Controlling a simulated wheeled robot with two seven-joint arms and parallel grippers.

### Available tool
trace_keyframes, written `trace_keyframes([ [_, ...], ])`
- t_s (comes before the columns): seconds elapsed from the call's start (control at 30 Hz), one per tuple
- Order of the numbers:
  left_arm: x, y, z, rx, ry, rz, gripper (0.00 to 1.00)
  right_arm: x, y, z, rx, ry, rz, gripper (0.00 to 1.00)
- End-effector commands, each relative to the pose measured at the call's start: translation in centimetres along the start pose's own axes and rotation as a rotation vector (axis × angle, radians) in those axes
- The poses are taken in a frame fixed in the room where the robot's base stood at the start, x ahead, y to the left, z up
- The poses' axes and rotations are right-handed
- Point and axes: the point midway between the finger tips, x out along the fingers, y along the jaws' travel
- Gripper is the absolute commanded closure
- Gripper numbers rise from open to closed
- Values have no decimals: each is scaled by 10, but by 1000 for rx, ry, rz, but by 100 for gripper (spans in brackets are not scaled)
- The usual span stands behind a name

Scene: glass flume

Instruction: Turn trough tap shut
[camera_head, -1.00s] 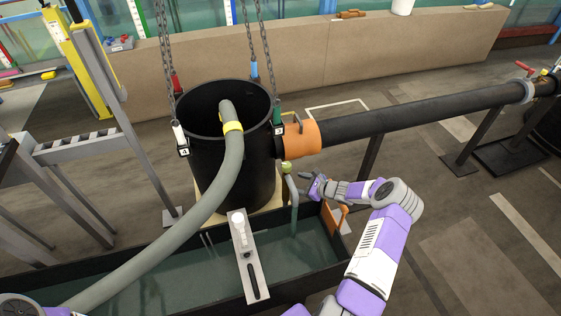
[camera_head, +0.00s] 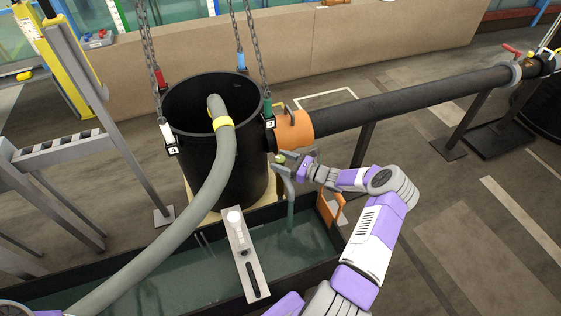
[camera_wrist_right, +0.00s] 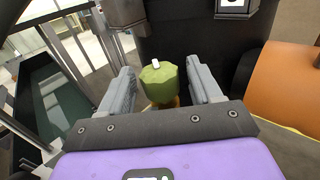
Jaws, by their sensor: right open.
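The trough tap has a green faceted knob (camera_wrist_right: 160,82) with a white mark on top, in the middle of the right wrist view. In the head view the knob (camera_head: 281,159) shows small above a grey bent spout (camera_head: 287,182) that hangs over the trough (camera_head: 185,270). My right gripper (camera_wrist_right: 158,86) is open, with one grey finger on each side of the knob. I cannot tell whether either finger touches it. In the head view the right gripper (camera_head: 290,161) is at the tap, coming from the right. My left gripper is not in view.
A black barrel (camera_head: 217,150) hung on chains stands right behind the tap. An orange collar (camera_head: 295,131) and black pipe (camera_head: 420,99) run right from it. A grey hose (camera_head: 200,210) crosses the trough at left. A metal bracket (camera_head: 245,262) spans the trough. The floor at right is open.

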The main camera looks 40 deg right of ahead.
Motion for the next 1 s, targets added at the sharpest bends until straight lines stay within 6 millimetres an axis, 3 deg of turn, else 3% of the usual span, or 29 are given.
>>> trace_keyframes([
  [0.33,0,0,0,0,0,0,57,5,0,0,0,0,0,38],
  [0.6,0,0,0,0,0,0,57,5,0,0,-1,0,0,79],
  [0.67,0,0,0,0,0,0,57,5,0,0,-1,0,0,85],
  [1.0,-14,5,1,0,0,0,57,4,1,3,3,0,-59,85],
])
